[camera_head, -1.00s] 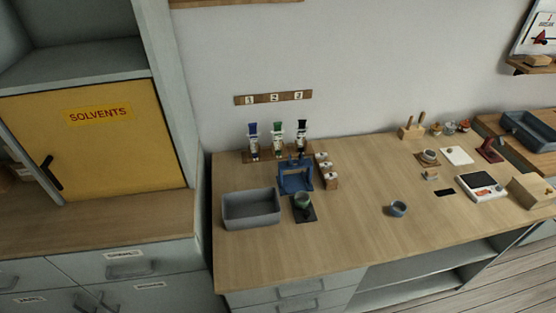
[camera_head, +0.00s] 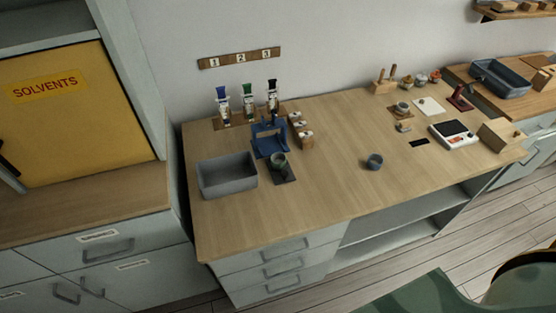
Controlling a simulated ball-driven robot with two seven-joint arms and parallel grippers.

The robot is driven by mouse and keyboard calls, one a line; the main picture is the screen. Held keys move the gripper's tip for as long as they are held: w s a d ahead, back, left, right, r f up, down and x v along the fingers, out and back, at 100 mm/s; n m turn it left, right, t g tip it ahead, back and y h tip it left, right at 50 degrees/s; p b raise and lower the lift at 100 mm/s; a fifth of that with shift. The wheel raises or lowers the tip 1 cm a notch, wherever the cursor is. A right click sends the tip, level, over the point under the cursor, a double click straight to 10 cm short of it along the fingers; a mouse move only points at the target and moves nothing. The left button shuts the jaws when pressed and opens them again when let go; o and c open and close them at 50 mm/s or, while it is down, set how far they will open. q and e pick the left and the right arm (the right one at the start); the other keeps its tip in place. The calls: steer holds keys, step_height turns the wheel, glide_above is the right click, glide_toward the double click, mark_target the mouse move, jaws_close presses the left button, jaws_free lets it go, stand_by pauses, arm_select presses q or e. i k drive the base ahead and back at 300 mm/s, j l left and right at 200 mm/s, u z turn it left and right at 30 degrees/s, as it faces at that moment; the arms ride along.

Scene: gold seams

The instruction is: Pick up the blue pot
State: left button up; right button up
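The blue pot (camera_head: 374,161) is a small round blue-grey cup standing upright on the wooden workbench (camera_head: 330,190), right of the middle and near the front edge. Nothing touches it, and the wood around it is bare. Neither of my grippers shows in the head view.
A grey bin (camera_head: 227,176), a blue stand (camera_head: 268,138) and a green cup (camera_head: 279,162) on a dark mat stand left of the pot. A white scale (camera_head: 454,134) and a wooden box (camera_head: 501,135) stand to the right. A green rounded surface (camera_head: 425,295) shows at the lower right.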

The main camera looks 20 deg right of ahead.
mark_target(374, 161)
steer(key=z, duration=1.6)
